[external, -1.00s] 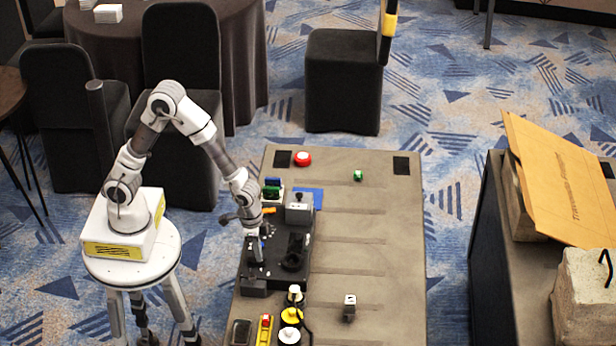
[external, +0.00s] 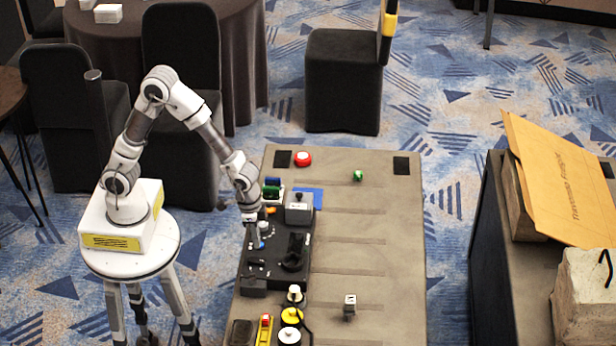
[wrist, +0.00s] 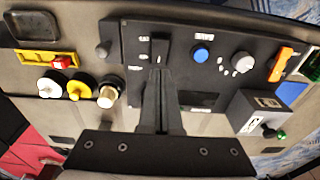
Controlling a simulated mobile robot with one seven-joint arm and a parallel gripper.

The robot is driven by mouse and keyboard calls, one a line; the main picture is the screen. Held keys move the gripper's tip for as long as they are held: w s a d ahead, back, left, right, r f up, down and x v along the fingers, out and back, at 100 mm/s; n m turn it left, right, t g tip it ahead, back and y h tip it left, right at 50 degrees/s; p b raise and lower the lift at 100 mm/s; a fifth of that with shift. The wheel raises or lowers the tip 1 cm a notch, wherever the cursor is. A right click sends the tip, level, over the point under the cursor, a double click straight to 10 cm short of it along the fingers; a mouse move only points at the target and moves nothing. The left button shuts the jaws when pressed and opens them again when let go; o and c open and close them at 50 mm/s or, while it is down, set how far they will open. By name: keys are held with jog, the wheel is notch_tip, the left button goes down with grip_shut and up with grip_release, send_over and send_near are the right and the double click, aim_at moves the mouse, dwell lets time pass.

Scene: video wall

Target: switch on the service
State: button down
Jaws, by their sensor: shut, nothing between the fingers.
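A black control panel (external: 262,272) lies on the grey table; it fills the upper middle of the wrist view (wrist: 215,75). It carries a slotted switch (wrist: 160,47) with small pale labels, a blue button (wrist: 202,54), a white knob (wrist: 242,62) and a dark recess (wrist: 197,99). A grey box (external: 299,208) with a small black lever stands beside the panel; it also shows in the wrist view (wrist: 250,110). The label texts are too small to read. My gripper (external: 252,240) is shut and empty over the panel. In the wrist view its fingertips (wrist: 160,75) overlap the slotted switch's near end; contact cannot be told.
Yellow and white round knobs (external: 290,316) and a yellow block with a red part (external: 265,328) sit at the panel's near end. The table's right side is mostly clear.

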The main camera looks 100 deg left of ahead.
notch_tip(320, 180, up, 8)
jog(key=w+p, duration=0.1)
jog(key=shift+w+r, duration=0.2)
jog(key=shift+r, duration=0.05)
jog(key=s+a+r+t+p, duration=0.2)
jog(key=s+r+p, duration=0.1)
jog(key=s+r, duration=0.7)
jog(key=s+a+r+t+p, duration=0.2)
jog(key=s+a+r+p, duration=0.1)
jog(key=s+r, duration=0.6)
jog(key=shift+a+v, duration=0.2)
jog(key=shift+v, duration=1)
jog(key=shift+w, duration=0.2)
notch_tip(320, 180, down, 10)
jog(key=b, duration=0.9)
jog(key=shift+r+b, duration=0.15)
jog(key=shift+b, duration=0.15)
